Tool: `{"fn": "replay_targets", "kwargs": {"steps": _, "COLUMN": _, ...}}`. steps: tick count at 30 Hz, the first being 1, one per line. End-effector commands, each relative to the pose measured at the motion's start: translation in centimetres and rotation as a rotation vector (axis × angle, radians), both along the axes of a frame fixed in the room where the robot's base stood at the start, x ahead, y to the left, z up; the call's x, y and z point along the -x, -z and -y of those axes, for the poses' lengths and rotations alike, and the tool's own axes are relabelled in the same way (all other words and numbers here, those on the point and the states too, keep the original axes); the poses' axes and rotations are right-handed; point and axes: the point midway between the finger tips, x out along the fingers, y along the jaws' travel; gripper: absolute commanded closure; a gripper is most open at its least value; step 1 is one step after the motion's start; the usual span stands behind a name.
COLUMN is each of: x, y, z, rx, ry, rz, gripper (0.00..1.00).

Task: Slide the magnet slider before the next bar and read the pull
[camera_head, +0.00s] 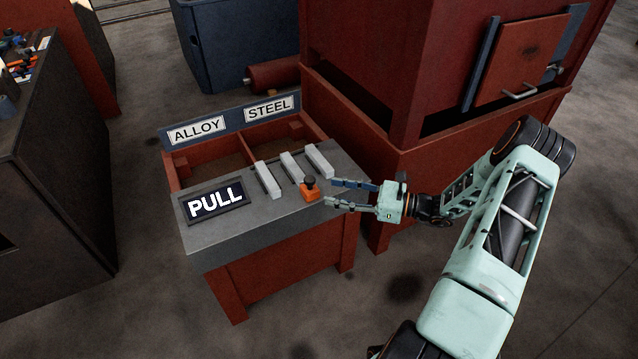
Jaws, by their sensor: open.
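The orange magnet slider (310,193) with a dark knob sits on the grey bench top, at the near end of the middle bar. Three pale bars lie side by side: a left bar (268,180), a middle bar (293,167) and a right bar (320,161). The display (216,203) at the front left reads "PULL" and shows no number. My gripper (328,192) is open, its two fingers pointing left, just right of the slider. No bar or slider is clearly between the fingers, and I cannot tell whether a finger touches the slider.
Behind the bars is a red bin with two compartments, labelled ALLOY (197,130) and STEEL (269,109). A large red cabinet (365,75) stands close behind and right of the bench (240,235). A dark workbench (60,170) is at the left. Open floor lies in front.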

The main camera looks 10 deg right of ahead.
Motion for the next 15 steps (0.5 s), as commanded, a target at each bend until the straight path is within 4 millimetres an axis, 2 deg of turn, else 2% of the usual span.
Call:
{"fn": "replay_targets", "kwargs": {"steps": 1, "x": -0.3, "y": 0.7, "z": 0.8, "rx": -0.037, "ry": 0.040, "rz": 0.001, "gripper": 0.59}}
{"fn": "replay_targets", "kwargs": {"steps": 3, "x": -0.6, "y": 0.7, "z": 1.4, "rx": -0.069, "ry": 0.075, "rz": 0.006, "gripper": 0.59}}
{"fn": "replay_targets", "kwargs": {"steps": 7, "x": -1.1, "y": 0.7, "z": 1.4, "rx": -0.087, "ry": 0.095, "rz": 0.008, "gripper": 0.59}}
{"fn": "replay_targets", "kwargs": {"steps": 15, "x": -3.6, "y": 0.8, "z": -2.3, "rx": -0.084, "ry": 0.090, "rz": 0.007, "gripper": 0.59}}
